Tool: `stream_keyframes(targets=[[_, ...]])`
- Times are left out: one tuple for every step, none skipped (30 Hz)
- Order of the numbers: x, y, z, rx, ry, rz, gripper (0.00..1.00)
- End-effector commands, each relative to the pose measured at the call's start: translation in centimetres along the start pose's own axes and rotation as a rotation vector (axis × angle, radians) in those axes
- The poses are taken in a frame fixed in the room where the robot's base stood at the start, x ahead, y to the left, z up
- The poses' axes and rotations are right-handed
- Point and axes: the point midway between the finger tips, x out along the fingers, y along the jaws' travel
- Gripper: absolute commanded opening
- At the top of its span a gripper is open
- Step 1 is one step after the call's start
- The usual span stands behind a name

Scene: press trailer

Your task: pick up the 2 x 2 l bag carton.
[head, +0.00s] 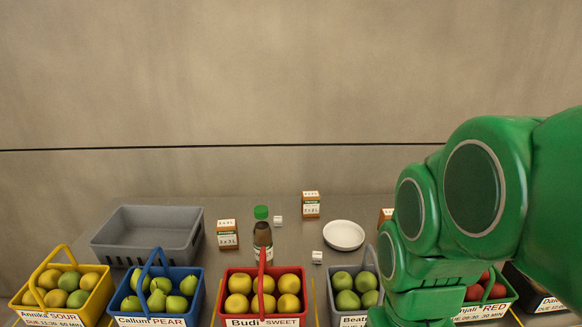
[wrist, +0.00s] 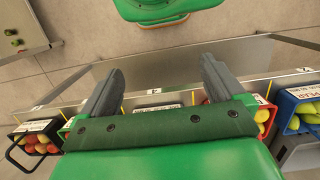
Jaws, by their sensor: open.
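Three small brown-and-white cartons stand on the grey counter in the head view. One carton (head: 227,235) is left of the brown bottle, another carton (head: 311,205) is farther back near the middle, and a third carton (head: 385,214) is mostly hidden behind my green arm. The print on their labels is too small to tell surely which is the 2 x 2 l one. My gripper (wrist: 162,68) is open and empty in the wrist view, with its two dark fingers wide apart. No carton is clear between or near them there. The head view does not show the fingers.
Fruit baskets line the front edge, among them a yellow one (head: 57,316), a blue one (head: 190,308) and a red one (head: 228,308). A grey tub (head: 150,240) stands back left. A bottle (head: 262,236), a white dish (head: 343,235) and small white cubes stand mid-counter.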

Motion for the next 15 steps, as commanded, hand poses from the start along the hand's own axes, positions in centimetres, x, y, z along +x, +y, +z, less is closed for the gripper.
stream_keyframes(targets=[[-0.5, 0.0, 0.0, 0.0, 0.003, 0.0, 0.96], [-0.8, 0.0, 0.1, 0.0, 0.003, 0.0, 0.96], [-1.1, 0.0, 0.1, 0.0, 0.004, 0.0, 0.96], [-1.2, 0.0, -0.1, 0.0, 0.007, 0.0, 0.96], [-1.2, 0.0, -0.5, 0.0, 0.013, 0.0, 0.96], [-1.2, 0.0, -0.9, -0.001, 0.019, 0.0, 0.96], [-1.3, 0.0, -1.3, -0.001, 0.025, 0.0, 0.96], [-1.3, 0.0, -1.6, -0.001, 0.031, 0.0, 0.96], [-1.4, -0.1, -2.2, -0.001, 0.04, 0.0, 0.96], [-1.5, -0.1, -2.6, -0.001, 0.048, 0.0, 0.96], [-1.5, -0.1, -3.0, -0.002, 0.056, 0.0, 0.96], [-1.6, -0.1, -3.6, -0.002, 0.068, 0.0, 0.96], [-1.7, -0.1, -4.1, -0.002, 0.077, 0.0, 0.96], [-1.8, -0.1, -4.5, -0.002, 0.085, 0.0, 0.96], [-1.9, -0.1, -5.1, -0.003, 0.096, 0.0, 0.96]])
